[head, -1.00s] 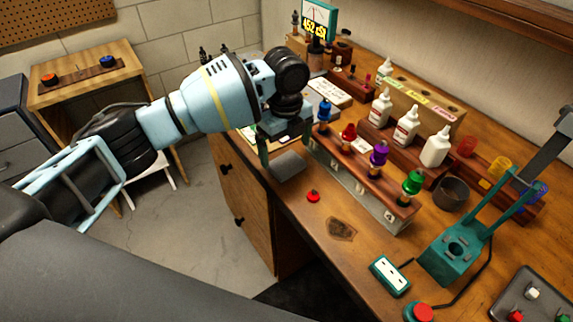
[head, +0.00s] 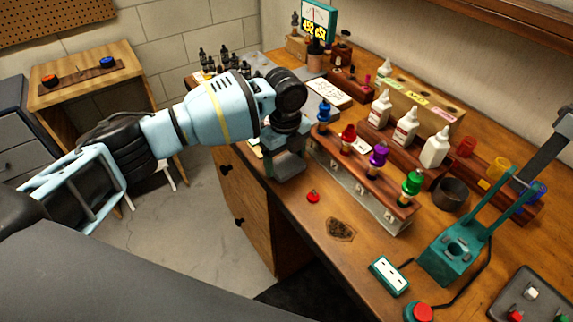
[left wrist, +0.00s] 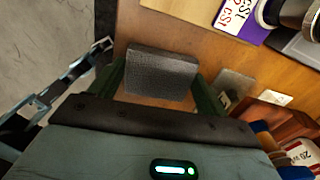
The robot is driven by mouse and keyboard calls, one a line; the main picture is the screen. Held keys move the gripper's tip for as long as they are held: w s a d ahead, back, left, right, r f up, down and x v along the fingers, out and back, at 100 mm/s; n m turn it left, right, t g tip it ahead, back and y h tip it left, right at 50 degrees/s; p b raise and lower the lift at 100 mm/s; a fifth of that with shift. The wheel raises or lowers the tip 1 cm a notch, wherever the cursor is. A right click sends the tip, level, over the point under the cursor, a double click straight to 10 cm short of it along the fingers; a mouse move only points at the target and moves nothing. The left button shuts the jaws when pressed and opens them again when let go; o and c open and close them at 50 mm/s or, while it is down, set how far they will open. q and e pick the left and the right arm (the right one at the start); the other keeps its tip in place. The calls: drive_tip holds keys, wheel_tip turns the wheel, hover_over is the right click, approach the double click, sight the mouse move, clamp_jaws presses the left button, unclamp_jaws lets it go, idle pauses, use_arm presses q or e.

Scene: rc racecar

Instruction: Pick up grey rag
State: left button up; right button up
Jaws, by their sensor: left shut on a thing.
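The grey rag (left wrist: 162,72) is a dark, thick, block-like piece in the left wrist view. It lies between the two green fingers of my left gripper (left wrist: 160,88), which is shut on it. In the head view my left gripper (head: 286,160) is over the left edge of the wooden workbench (head: 300,212), and the rag (head: 286,168) shows low between its fingers, partly hidden. I cannot tell whether the rag still touches the bench. My right gripper is not in view.
Just right of my gripper stands a wooden rack (head: 365,180) with coloured-topped bottles. A red button-like piece (head: 313,196) lies in front. White bottles (head: 435,146) and a teal stand (head: 455,250) are further right. Open floor (head: 205,225) lies left of the bench.

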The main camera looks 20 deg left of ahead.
sight(285, 165)
use_arm(q)
drive_tip(key=shift+r, duration=0.45)
drive_tip(key=r, duration=0.2)
drive_tip(key=shift+s+r, duration=0.35)
drive_tip(key=s+d+r+p, duration=0.1)
drive_tip(key=s+d, duration=0.1)
drive_tip(key=s, duration=1.3)
drive_tip(key=shift+r+p, duration=0.2)
drive_tip(key=shift+p, duration=0.2)
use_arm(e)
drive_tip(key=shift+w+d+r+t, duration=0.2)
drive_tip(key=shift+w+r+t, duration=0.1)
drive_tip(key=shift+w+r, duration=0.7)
use_arm(q)
drive_tip(key=shift+s, duration=0.1)
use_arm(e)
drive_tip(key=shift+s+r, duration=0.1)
use_arm(q)
drive_tip(key=o, duration=0.4)
drive_tip(key=c, duration=0.3)
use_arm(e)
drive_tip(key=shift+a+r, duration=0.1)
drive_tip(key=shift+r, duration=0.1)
